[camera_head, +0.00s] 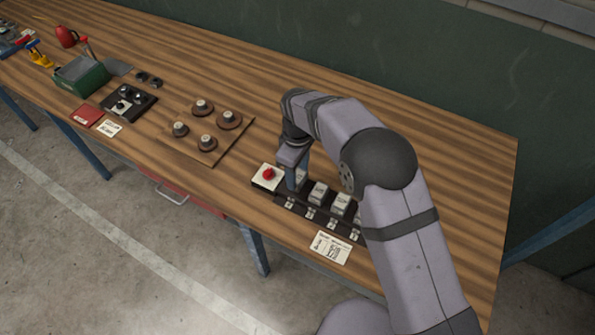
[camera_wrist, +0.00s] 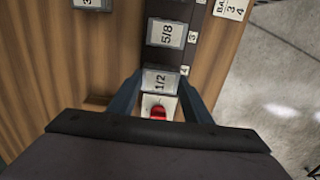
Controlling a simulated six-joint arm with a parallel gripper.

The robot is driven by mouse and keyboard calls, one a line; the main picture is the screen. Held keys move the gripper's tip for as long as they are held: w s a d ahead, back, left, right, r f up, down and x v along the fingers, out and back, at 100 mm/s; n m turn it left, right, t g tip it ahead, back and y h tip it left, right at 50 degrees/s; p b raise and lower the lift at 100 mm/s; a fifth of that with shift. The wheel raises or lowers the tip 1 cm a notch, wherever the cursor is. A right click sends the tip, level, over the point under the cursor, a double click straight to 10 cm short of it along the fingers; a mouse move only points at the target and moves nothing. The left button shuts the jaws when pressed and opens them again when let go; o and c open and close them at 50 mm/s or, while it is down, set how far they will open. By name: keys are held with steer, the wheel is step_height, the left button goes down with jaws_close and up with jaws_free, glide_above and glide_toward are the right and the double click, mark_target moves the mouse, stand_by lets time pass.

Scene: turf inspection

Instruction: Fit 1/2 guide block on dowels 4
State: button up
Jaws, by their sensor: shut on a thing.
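The 1/2 guide block (camera_wrist: 160,80) is a grey block with a white "1/2" label, between the two fingers of my gripper (camera_wrist: 163,98). In the head view my gripper (camera_head: 296,180) is shut on it at the left end of a dark rack (camera_head: 283,200), with only part of the block (camera_head: 302,176) showing. In the wrist view the block is beside the tag marked 4 (camera_wrist: 184,71). The dowels under it are hidden, so I cannot tell whether it sits on them or just above.
A 5/8 block (camera_wrist: 166,33) stands beside the held block at tag 3. A white box with a red button (camera_head: 268,175) is close on the other side. A printed card (camera_head: 330,247) lies in front. A board with round knobbed pieces (camera_head: 213,153) lies left.

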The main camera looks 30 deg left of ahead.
steer(key=shift+f+b, duration=0.7)
steer(key=shift+f, duration=0.35)
stand_by(0.4)
steer(key=o, duration=1.2)
steer(key=shift+o, duration=0.2)
steer(key=shift+r+b, duration=1.3)
steer(key=shift+r, duration=2.35)
